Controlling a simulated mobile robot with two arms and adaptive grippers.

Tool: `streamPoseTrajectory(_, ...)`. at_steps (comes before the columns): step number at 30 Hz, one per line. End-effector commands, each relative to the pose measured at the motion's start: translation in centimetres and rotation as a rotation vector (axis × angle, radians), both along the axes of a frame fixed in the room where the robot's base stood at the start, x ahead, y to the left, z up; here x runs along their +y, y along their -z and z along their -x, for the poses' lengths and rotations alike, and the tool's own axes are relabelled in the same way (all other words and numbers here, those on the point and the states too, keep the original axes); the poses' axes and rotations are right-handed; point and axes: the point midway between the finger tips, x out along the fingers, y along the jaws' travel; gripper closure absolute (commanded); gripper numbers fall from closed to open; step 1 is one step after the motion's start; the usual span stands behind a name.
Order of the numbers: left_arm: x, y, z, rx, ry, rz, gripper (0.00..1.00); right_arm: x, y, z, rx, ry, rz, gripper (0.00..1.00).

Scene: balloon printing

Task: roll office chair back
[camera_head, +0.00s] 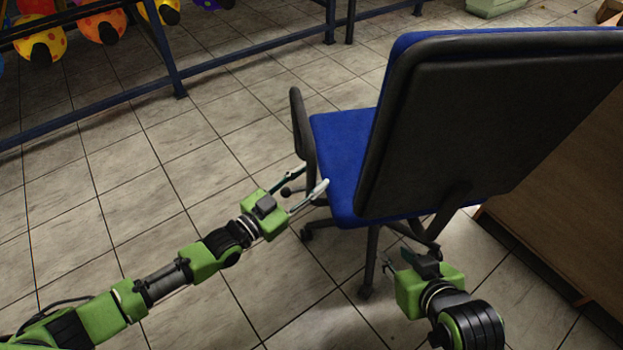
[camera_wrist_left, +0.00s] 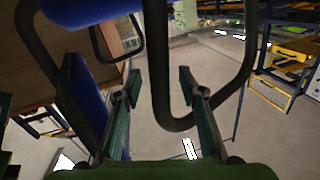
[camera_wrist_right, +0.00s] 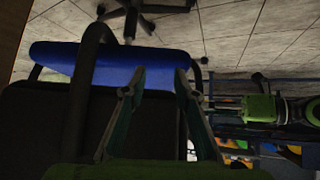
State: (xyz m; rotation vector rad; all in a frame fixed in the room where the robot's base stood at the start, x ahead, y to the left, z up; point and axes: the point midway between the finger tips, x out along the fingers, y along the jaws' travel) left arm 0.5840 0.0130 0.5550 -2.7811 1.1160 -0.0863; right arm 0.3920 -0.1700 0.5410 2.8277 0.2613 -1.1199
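The office chair has a blue seat (camera_head: 343,150) and a large black backrest (camera_head: 480,130) turned toward me. My left gripper (camera_head: 312,176) is beside the chair's left armrest (camera_head: 301,125). In the left wrist view its fingers (camera_wrist_left: 157,82) are apart, and the black armrest loop (camera_wrist_left: 176,123) passes between them in the picture; contact cannot be told. My right gripper (camera_head: 412,254) is low behind the backrest, its fingers partly hard to make out.
A wooden desk or cabinet (camera_head: 560,215) stands close at the right of the chair. A blue metal rack (camera_head: 165,50) with colourful balloons (camera_head: 100,25) is at the upper left. The tiled floor (camera_head: 150,190) on the left is clear.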

Motion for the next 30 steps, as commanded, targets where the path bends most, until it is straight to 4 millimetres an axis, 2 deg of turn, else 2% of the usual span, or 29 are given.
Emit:
streamPoseTrajectory(6,-0.61,-0.02,-0.62,-0.001,0.001,-0.001,0.63,0.31,-0.69,-0.84,-0.046,-0.004,-0.01,0.72)
streamPoseTrajectory(14,-0.62,-0.03,-0.61,-0.001,0.001,-0.001,0.63,0.32,-0.73,-0.87,-0.047,-0.004,-0.01,0.72)
streamPoseTrajectory(18,-0.61,-0.03,-0.6,0.0,0.001,0.0,0.99,0.31,-0.73,-0.87,-0.047,-0.003,-0.01,0.72)
streamPoseTrajectory(30,-0.55,0.0,-0.61,0.001,-0.001,-0.001,1.0,0.26,-0.69,-0.8,-0.042,-0.003,-0.009,0.72)
